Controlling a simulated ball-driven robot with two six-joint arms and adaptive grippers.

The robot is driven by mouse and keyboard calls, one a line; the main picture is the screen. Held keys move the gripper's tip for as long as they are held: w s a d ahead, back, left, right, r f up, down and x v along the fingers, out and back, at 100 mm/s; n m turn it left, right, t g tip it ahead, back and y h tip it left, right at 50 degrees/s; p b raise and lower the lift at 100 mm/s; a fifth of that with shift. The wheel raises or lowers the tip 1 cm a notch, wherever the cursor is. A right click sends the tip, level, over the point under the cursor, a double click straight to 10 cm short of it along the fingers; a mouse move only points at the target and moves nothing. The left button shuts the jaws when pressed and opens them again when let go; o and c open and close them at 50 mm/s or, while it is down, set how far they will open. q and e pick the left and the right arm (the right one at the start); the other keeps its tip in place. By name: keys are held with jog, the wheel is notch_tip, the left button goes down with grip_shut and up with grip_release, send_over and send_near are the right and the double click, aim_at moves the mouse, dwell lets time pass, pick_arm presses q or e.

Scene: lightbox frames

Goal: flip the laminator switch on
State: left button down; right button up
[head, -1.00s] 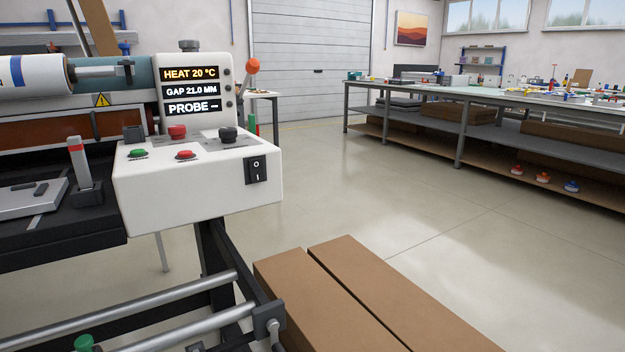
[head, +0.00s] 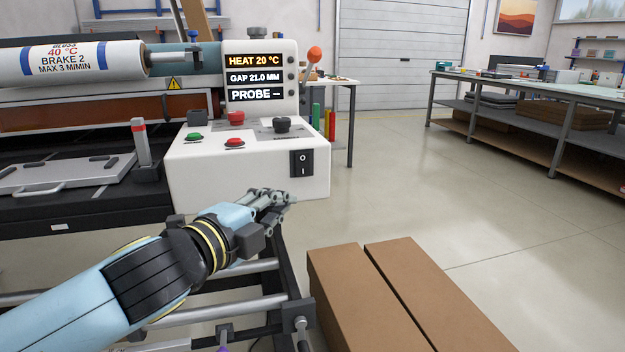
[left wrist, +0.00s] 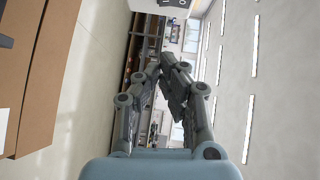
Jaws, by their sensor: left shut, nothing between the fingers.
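The laminator's white control box (head: 235,180) stands left of centre in the head view. The black rocker switch (head: 302,163) is on its front face, marked O above and I below. My left gripper (head: 285,198) is shut and empty, below and a little left of the switch, apart from it in the picture. The display (head: 257,78) reads heat 20 °C, gap 21.0 mm, probe with a dash. My right gripper does not show.
Green (head: 194,138) and red (head: 234,142) buttons and a black knob (head: 282,125) sit on the box top. Brown cardboard boxes (head: 400,295) lie at lower right. Metal rollers (head: 215,311) run below my arm. Open floor lies right of the box.

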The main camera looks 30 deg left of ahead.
pick_arm(q)
send_near(303, 164)
jog(key=w+d+f, duration=0.2)
jog(key=w+d, duration=0.3)
jog(key=w+a, duration=0.2)
jog(key=a, duration=0.1)
jog(key=shift+a+f+b, duration=0.1)
jog(key=shift+f+b, duration=0.2)
jog(key=shift+f, duration=0.05)
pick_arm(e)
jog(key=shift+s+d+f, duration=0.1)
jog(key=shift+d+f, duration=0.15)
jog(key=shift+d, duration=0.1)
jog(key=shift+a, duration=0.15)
pick_arm(q)
jog(key=shift+w+a+f+p, duration=0.15)
jog(key=shift+w+a+p, duration=0.05)
jog(key=shift+a+p, duration=0.1)
jog(key=shift+d, duration=0.1)
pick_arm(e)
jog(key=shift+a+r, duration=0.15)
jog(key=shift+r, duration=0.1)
